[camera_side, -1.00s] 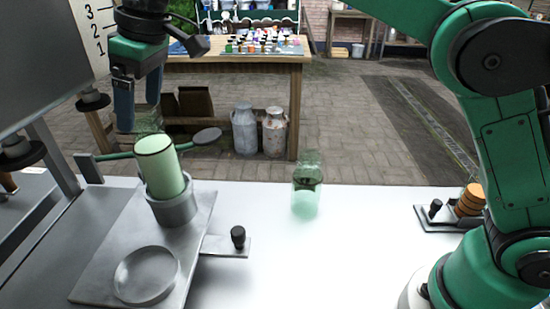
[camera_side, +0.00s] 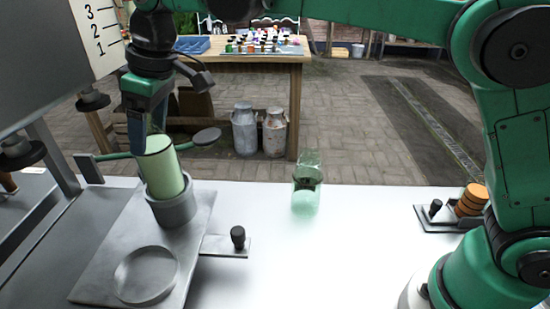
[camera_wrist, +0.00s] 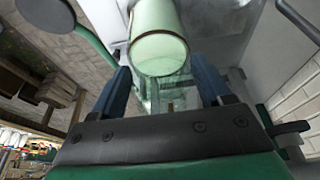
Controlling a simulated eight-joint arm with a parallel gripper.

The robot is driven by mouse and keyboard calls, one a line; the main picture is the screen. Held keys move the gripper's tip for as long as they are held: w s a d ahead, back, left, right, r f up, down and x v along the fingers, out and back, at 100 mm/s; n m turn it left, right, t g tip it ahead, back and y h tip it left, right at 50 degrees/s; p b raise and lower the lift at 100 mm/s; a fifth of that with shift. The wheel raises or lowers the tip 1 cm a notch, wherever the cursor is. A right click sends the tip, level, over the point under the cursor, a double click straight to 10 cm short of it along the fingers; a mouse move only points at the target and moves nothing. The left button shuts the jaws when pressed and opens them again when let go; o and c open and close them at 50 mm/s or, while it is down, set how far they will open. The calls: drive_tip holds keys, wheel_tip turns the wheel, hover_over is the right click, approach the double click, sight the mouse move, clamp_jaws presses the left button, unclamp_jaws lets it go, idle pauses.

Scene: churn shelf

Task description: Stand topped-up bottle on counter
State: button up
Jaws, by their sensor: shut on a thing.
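A bottle (camera_side: 160,172) with a full pale green body stands, leaning slightly, in a grey ring-shaped holder (camera_side: 175,208) on a metal plate at the left. Its base is hidden in the holder. In the wrist view the bottle (camera_wrist: 160,42) has a clear glass neck. My gripper (camera_side: 147,135) is above the body, pointing down, and its blue fingers are shut on the neck; they also show in the wrist view (camera_wrist: 165,92). A second clear bottle (camera_side: 306,188), pale green inside its lower part, stands upright on the white counter (camera_side: 350,240).
A shallow round dish (camera_side: 146,274) is on the plate's front, and a black knob (camera_side: 238,236) is at its right. A green lever (camera_side: 130,155) passes behind the held bottle. Orange discs (camera_side: 471,200) sit on a holder at right. The counter's middle is mostly clear.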

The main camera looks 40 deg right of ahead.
drive_tip(key=shift+r, duration=0.15)
drive_tip(key=shift+c, duration=0.9)
drive_tip(key=shift+r, duration=0.25)
clamp_jaws()
drive_tip(key=shift+r, duration=1.1)
